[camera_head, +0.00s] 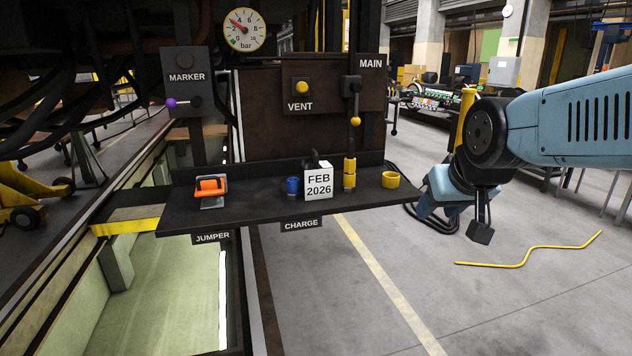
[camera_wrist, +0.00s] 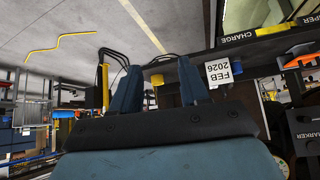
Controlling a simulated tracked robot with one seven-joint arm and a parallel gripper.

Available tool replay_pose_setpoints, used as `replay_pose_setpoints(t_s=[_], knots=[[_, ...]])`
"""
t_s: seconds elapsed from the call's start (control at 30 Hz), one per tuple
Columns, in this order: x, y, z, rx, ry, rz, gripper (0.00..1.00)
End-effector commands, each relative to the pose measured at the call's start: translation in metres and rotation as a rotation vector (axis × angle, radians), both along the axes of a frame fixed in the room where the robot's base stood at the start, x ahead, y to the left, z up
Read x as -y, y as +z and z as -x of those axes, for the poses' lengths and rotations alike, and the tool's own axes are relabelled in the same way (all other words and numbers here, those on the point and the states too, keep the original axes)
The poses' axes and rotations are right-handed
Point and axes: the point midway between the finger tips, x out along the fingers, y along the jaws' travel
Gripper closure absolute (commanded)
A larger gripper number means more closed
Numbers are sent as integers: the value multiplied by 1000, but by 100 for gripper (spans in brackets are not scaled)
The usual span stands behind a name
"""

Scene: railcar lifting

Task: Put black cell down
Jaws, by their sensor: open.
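My gripper (camera_wrist: 158,70) is open in the wrist view, with nothing held between its two blue fingers. In the head view my gripper (camera_head: 455,208) is to the right of the dark shelf (camera_head: 240,212), apart from it. A black shape (camera_head: 314,159) stands on the shelf, mostly hidden behind the white FEB 2026 block (camera_head: 318,182); I cannot tell whether it is the black cell. A blue cup-like piece (camera_head: 293,187) stands left of the block. The CHARGE label (camera_head: 300,225) is on the shelf's front edge.
An orange-handled piece (camera_head: 211,186) sits at the shelf's left, above the JUMPER label (camera_head: 212,237). A yellow post (camera_head: 349,174) and a yellow ring (camera_head: 390,180) stand at its right. A yellow cable (camera_head: 525,252) lies on the open floor.

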Motion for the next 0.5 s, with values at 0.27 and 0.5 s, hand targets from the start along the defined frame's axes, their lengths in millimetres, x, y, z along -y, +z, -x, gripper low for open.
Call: replay_pose_setpoints(t_s=[0.27,0.5], knots=[[-47,-6,-108,273,88,-24,55],[-93,-13,-177,516,147,-63,55]])
